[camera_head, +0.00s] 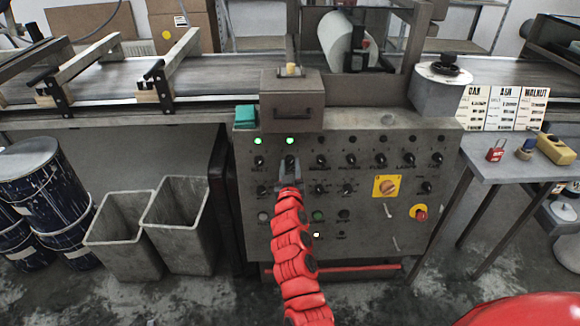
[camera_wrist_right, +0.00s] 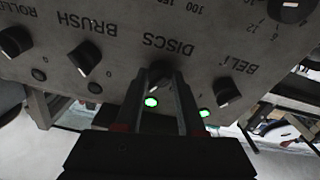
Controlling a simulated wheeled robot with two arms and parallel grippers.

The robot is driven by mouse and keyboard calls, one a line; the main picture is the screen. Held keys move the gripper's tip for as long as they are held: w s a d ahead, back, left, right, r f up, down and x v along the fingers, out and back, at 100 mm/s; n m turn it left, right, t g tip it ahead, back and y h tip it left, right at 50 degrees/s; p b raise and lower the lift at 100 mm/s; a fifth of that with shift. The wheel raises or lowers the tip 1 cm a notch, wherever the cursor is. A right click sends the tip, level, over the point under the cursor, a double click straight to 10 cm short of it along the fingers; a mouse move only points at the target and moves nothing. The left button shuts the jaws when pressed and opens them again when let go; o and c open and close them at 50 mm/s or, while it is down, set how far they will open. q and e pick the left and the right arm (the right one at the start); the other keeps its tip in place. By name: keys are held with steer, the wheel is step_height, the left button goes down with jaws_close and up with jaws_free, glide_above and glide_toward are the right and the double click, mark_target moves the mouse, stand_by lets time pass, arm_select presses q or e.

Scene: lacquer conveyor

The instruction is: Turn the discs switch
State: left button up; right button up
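In the head view my right gripper (camera_head: 290,166) reaches up to the panel's upper row, second knob from the left. A green lamp (camera_wrist_right: 151,102) beside the discs switch is lit. My left gripper is not in view.
The belt knob (camera_wrist_right: 227,92) and brush knob (camera_wrist_right: 84,58) flank the discs switch closely. The belt lamp (camera_head: 258,141) is lit green. The panel (camera_head: 365,215) also carries a yellow rotary switch (camera_head: 386,186) and a red emergency button (camera_head: 420,212). Grey bins (camera_head: 182,225) stand left.

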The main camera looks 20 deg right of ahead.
jaws_close()
steer(key=n+y+p, duration=0.1)
steer(key=n+p, duration=0.1)
steer(key=n, duration=0.1)
steer(key=shift+r, duration=0.15)
steer(key=n+p, duration=0.2)
steer(key=n, duration=0.2)
steer(key=shift+r+y, duration=0.1)
steer(key=shift+y, duration=0.3)
steer(key=n+p, duration=0.2)
steer(key=n, duration=0.1)
steer(key=shift+d+y, duration=0.1)
steer(key=shift+y, duration=0.3)
steer(key=shift+n+y+p, duration=0.3)
steer(key=shift+n+p, duration=0.75)
steer(key=shift+n, duration=0.75)
